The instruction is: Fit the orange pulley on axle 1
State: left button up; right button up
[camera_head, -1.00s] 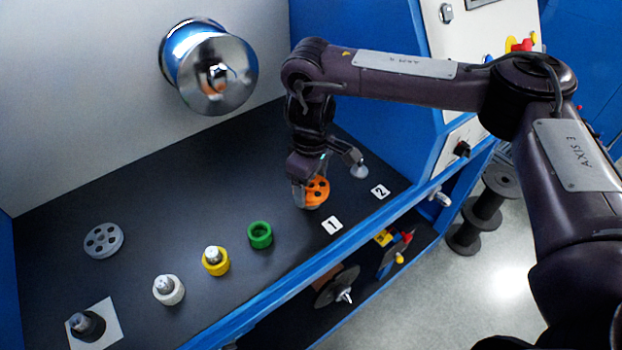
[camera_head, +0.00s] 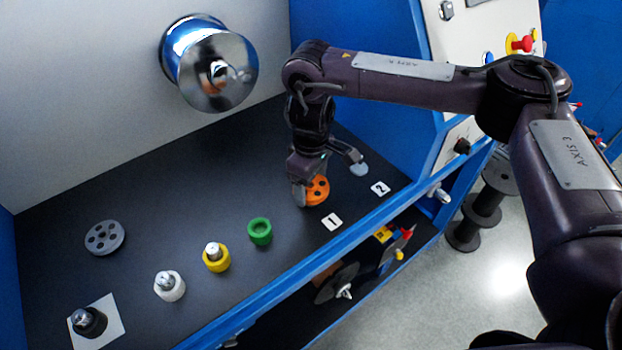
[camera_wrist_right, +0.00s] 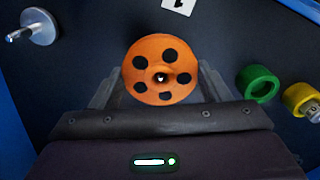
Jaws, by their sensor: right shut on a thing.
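The orange pulley (camera_head: 318,191) is a disc with several dark holes, near the label 1 (camera_head: 332,222). My right gripper (camera_head: 308,188) is shut on it, with one finger at its left side in the head view. In the right wrist view the pulley (camera_wrist_right: 160,70) sits between the two fingers (camera_wrist_right: 160,88), its face toward the camera. A small bright tip shows in its hub hole, seemingly the end of axle 1. The rest of that axle is hidden, so I cannot tell how far down the pulley sits. My left gripper is out of view.
A grey disc-based post (camera_wrist_right: 42,27) stands near the label 2 (camera_head: 380,188). Green (camera_head: 260,231), yellow (camera_head: 217,258) and white (camera_head: 169,286) collars stand in a row to the left. A grey pulley (camera_head: 104,238) lies farther left. A blue rail (camera_head: 290,275) edges the bench.

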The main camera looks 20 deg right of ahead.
jog(key=shift+f, duration=0.15)
dwell(0.3)
jog(key=shift+f+b, duration=0.4)
jog(key=shift+f, duration=0.3)
jog(key=shift+f, duration=0.1)
jog(key=o, duration=1.2)
jog(key=shift+o, duration=0.2)
notch_tip(320, 180, up, 8)
jog(key=shift+f+p, duration=0.1)
jog(key=shift+p, duration=0.35)
